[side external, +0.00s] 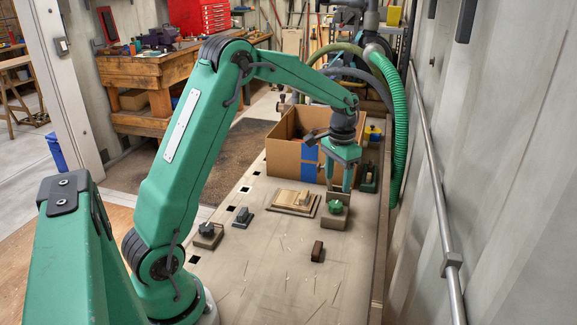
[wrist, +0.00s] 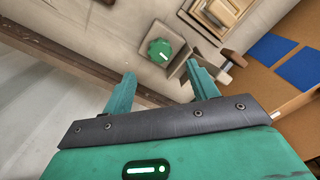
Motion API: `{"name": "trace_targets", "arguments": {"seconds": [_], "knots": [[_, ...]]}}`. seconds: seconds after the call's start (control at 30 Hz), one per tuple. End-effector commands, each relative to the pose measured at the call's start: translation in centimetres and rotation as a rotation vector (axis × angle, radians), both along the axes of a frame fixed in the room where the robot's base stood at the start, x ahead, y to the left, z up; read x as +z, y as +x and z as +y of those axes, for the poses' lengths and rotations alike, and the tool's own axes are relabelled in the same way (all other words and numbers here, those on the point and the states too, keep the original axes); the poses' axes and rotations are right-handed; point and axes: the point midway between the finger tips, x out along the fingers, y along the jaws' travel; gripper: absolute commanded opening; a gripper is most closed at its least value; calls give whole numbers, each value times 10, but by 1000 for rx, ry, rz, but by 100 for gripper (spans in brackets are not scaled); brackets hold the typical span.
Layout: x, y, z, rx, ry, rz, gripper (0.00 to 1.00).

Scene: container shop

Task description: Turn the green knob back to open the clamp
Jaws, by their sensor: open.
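A green knob (side external: 334,207) sits on a grey-brown clamp block (side external: 334,220) toward the bench's far right. An upright plate rises beside the knob. My gripper (side external: 338,187) points down just above this clamp, open and empty. In the wrist view the ribbed green knob (wrist: 159,51) lies ahead of the gap between my fingertips (wrist: 160,74), with the plate (wrist: 178,66) close to the right finger. The knob looks apart from both fingers.
Stacked wooden pieces (side external: 293,200) lie left of the clamp. An open cardboard box (side external: 284,151) with blue tape stands behind. A small dark block (side external: 317,251) lies in front. A small grey fixture (side external: 243,216) is at left. The front of the bench is mostly clear.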

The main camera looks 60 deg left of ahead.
Motion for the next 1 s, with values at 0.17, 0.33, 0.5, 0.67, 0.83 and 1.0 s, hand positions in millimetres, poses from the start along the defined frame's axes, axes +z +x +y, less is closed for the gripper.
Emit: {"name": "trace_targets", "arguments": {"seconds": [0.17, 0.33, 0.5, 0.67, 0.83, 1.0], "knots": [[-1, -1, -1, 141, 0, -1, 59], [-1, -3, -1, 273, 1, -2, 59], [-2, -3, -2, 321, 1, -3, 59], [-3, -3, -1, 320, 1, -2, 59], [-12, -3, -1, 319, 1, -1, 59], [-29, -3, -1, 319, 1, 0, 59]]}}
